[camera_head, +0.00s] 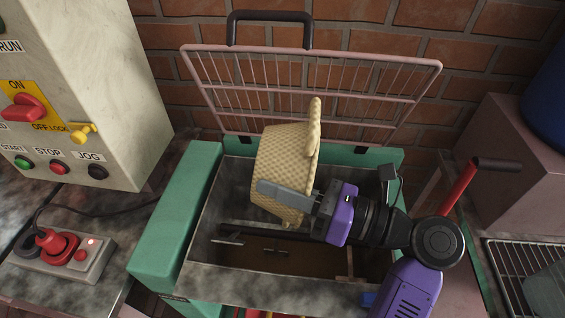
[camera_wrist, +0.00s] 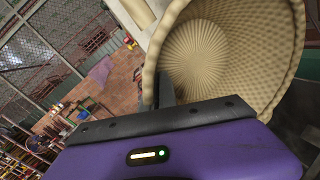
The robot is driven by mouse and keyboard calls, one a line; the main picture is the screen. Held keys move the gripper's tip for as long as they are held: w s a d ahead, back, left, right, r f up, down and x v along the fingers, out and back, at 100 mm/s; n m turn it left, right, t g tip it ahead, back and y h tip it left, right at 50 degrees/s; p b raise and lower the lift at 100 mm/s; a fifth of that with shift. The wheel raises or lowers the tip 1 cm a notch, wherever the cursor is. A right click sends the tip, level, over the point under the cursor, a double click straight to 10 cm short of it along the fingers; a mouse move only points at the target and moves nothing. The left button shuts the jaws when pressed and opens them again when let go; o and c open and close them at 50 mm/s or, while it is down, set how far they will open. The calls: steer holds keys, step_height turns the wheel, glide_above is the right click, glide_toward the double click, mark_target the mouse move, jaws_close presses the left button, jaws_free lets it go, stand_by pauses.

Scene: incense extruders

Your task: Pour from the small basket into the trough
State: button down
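The small basket (camera_head: 283,160) is tan and woven. It is tilted on its side above the trough, held by my gripper (camera_head: 290,195). In the wrist view the basket (camera_wrist: 205,55) shows its open mouth and bare inside; I see no contents in it. One grey finger lies against the basket's wall; the other is hidden. The trough (camera_head: 205,215) is a metal-lined bin with green sides, below the basket. Brown material (camera_head: 260,262) shows at its bottom, with dark metal parts across it.
A pink wire guard (camera_head: 310,75) with a black handle stands raised behind the trough. A control box (camera_head: 75,90) and a plugged power strip (camera_head: 62,255) are at left. A red lever (camera_head: 460,185) and a wire rack (camera_head: 510,270) are at right.

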mark_target(253, 193)
steer(key=a+h+p, duration=0.1)
steer(key=p, duration=0.1)
steer(key=a+r+h+p, duration=0.1)
steer(key=p, duration=0.1)
steer(key=shift+a+n+g, duration=0.25)
steer(key=shift+n+g, duration=0.05)
steer(key=shift+a+f+h+p, duration=0.4)
steer(key=shift+a+h+p, duration=0.3)
steer(key=shift+p, duration=0.3)
steer(key=a+f+n+g+h+p, duration=0.25)
steer(key=a+f+h+p, duration=0.35)
steer(key=f+h+p, duration=0.75)
step_height(253, 193, up, 9)
steer(key=h, duration=0.2)
steer(key=shift+w+r+t, duration=0.15)
steer(key=shift+w+t, duration=0.05)
steer(key=shift+t, duration=0.15)
